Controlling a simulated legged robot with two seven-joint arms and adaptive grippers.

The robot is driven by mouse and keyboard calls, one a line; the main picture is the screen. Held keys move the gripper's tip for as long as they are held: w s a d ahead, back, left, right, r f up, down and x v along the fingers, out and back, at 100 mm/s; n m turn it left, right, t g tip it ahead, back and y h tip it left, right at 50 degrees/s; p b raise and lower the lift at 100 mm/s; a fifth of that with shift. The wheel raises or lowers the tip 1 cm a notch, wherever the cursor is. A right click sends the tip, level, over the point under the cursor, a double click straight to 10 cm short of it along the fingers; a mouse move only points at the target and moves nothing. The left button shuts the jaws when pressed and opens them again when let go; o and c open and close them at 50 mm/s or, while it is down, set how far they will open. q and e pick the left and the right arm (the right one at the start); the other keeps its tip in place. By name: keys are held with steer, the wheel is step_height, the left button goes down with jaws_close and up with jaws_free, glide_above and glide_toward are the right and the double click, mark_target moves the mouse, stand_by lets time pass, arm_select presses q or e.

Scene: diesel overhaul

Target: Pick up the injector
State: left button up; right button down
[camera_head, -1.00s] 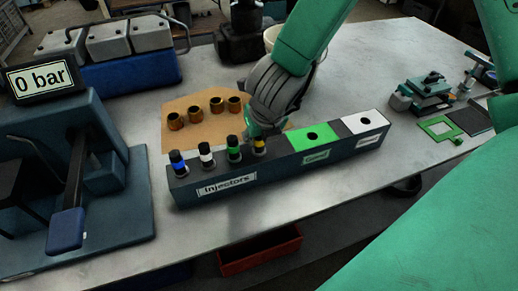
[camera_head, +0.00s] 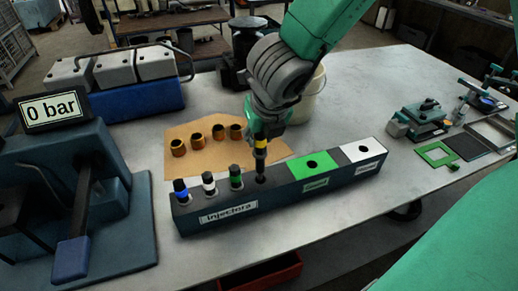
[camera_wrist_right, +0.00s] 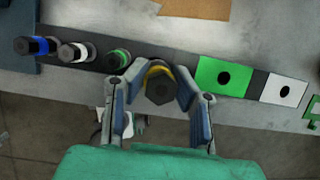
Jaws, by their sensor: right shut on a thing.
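My right gripper (camera_head: 263,128) is shut on the yellow-banded injector (camera_head: 260,146) and holds it upright. Its lower end is at or just above its hole in the dark injector rack (camera_head: 232,218). In the right wrist view the injector's dark hex top (camera_wrist_right: 159,92) sits between the two fingers. Three other injectors, blue-banded (camera_head: 181,192), white-banded (camera_head: 208,184) and green-banded (camera_head: 236,177), stand in the rack to the left. My left gripper is not in view.
The rack's right part has a green section (camera_head: 311,165) and a white section (camera_head: 362,150), each with one hole. Brass sleeves (camera_head: 197,140) stand on brown cardboard behind. A tester with a "0 bar" display (camera_head: 52,108) stands left.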

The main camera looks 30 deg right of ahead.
step_height(320, 180, up, 11)
steer(key=shift+w+d+f+p, duration=0.1)
steer(key=shift+w+d+p, duration=0.05)
steer(key=shift+p, duration=1.1)
step_height(320, 180, up, 8)
steer(key=c, duration=1.9)
jaws_free()
jaws_close()
steer(key=shift+f, duration=0.1)
